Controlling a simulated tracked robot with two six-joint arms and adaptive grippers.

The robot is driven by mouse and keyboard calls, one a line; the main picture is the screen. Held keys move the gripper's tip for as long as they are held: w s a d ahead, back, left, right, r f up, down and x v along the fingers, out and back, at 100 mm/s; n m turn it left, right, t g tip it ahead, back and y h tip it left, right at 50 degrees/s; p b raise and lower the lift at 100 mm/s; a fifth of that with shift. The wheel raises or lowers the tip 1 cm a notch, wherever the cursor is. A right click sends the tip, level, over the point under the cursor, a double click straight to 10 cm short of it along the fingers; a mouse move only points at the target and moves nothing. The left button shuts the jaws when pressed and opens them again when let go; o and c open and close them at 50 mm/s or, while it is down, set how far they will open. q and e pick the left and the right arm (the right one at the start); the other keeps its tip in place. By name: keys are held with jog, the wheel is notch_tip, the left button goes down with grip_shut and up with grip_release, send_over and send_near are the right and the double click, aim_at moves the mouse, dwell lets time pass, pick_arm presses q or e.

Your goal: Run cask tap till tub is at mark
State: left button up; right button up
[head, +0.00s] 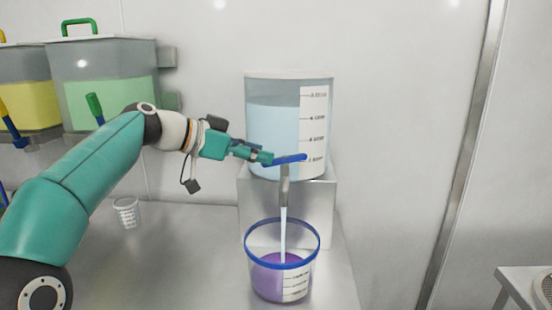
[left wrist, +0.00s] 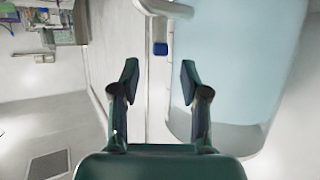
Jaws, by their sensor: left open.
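The clear cask (head: 272,128) of pale blue liquid, with a printed scale, stands on a metal stand. Its tap has a blue lever (head: 291,158) turned sideways, and a pale stream (head: 283,232) runs from the spout. The stream falls into the clear tub (head: 250,262) with a blue rim, which holds purple liquid (head: 268,280). The tub's scale is too small to read. My left gripper (head: 266,157) is at the lever's left end; contact is unclear. In the left wrist view its fingers (left wrist: 157,85) are apart, with a blue piece (left wrist: 160,48) beyond them. My right gripper is out of view.
Two other tanks, yellow (head: 28,104) and green (head: 100,98), stand at the left with their own taps. The bench left of the tub is mostly clear.

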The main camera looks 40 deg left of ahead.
pick_arm(q)
jog(key=shift+v, duration=2.25)
dwell(1.7)
